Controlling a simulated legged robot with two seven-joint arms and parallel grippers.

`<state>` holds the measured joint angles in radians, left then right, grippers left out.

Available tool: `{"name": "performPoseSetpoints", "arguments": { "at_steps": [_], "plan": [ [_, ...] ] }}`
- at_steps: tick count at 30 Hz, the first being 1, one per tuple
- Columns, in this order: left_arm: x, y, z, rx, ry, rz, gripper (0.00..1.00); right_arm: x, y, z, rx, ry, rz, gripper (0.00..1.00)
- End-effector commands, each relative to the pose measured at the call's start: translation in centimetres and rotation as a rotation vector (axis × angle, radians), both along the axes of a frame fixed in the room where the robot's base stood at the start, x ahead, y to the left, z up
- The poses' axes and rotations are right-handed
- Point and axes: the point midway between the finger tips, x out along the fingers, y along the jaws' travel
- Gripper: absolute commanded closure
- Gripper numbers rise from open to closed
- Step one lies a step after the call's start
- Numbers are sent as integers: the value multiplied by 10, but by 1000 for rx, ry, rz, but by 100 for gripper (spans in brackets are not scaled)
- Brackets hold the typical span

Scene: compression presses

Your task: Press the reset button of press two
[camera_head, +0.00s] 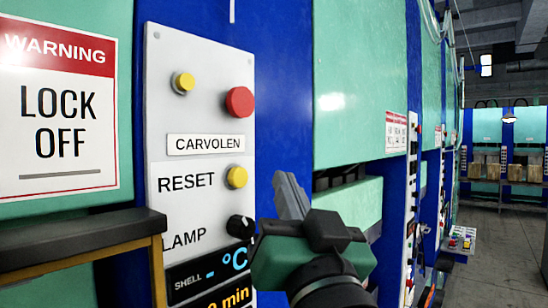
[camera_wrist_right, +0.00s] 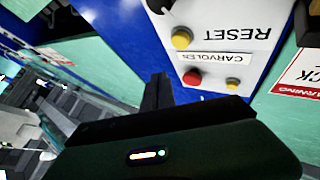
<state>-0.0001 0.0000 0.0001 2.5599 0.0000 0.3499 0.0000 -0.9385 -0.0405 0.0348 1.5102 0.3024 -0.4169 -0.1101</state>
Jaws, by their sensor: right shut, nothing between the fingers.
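A white control panel (camera_head: 200,70) on the blue press carries a round yellow button (camera_head: 237,177) beside the word RESET. In the right wrist view the panel is upside down, and the yellow reset button (camera_wrist_right: 182,39) is above the fingers. My right gripper (camera_head: 290,194) is shut and empty. In the head view it is to the right of the reset button and a little lower, apart from it in the picture. No press number is readable. My left gripper is not in view.
A red button (camera_head: 239,101) and a smaller yellow button (camera_head: 184,82) sit higher on the panel. A black LAMP knob (camera_head: 240,227) is below RESET. A dark-topped wooden stand (camera_head: 80,228) is at the lower left. More presses recede at the right beside open floor (camera_head: 495,260).

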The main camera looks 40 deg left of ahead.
Motion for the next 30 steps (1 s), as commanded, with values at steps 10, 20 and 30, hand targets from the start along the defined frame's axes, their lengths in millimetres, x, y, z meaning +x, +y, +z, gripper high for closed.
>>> {"name": "performPoseSetpoints", "arguments": {
  "at_steps": [10, 20, 30],
  "plan": [
    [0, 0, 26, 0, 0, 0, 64, 3, 37, 1, -1, 1, 0, 100],
    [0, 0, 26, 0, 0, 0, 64, 2, 37, 0, 1, 0, -1, 100],
    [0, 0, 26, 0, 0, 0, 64, 3, 39, -1, -1, 1, 0, 100]
  ]
}}
